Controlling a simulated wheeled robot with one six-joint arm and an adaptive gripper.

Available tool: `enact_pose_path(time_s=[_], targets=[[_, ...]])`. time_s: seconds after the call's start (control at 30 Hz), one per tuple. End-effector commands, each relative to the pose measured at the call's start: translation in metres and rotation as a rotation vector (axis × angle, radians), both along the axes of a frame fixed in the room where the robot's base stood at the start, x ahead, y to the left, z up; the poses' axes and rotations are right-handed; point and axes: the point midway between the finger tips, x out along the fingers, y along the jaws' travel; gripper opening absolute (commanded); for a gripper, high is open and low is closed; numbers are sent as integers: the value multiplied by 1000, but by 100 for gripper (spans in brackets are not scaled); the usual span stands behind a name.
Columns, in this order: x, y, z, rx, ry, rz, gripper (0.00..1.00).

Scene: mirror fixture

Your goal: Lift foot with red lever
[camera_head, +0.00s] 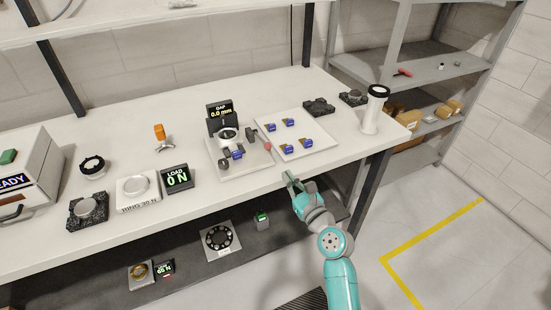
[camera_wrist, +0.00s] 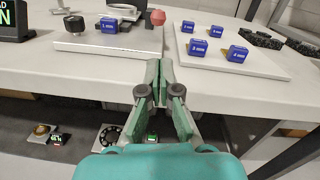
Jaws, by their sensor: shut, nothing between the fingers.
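The mirror fixture (camera_head: 238,163) stands on the bench on a pale base plate, with a gap display (camera_head: 220,110) reading 0.0 mm behind it. The lever's red ball knob (camera_head: 267,146) sits at the fixture's right side; the knob also shows in the wrist view (camera_wrist: 158,17). A blue-labelled block (camera_wrist: 109,25) is on the fixture plate. I cannot make out the foot clearly. My gripper (camera_head: 289,177) is shut and empty, at the bench's front edge, apart from the knob. In the wrist view the fingertips (camera_wrist: 159,67) are below the knob in the picture.
A white tray (camera_head: 315,136) with several blue-labelled blocks lies right of the fixture. A white cylinder with a black top (camera_head: 373,109) stands at the bench's right end. A load display (camera_head: 177,178) reading 0 N is to the left. The lower shelf holds a round black part (camera_head: 219,239).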

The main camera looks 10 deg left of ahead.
Motion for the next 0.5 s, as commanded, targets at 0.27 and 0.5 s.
enact_pose_path(time_s=[0.27,0.5], targets=[[22,17,2,0,-1,1,0],[55,41,4,0,-1,1,0]])
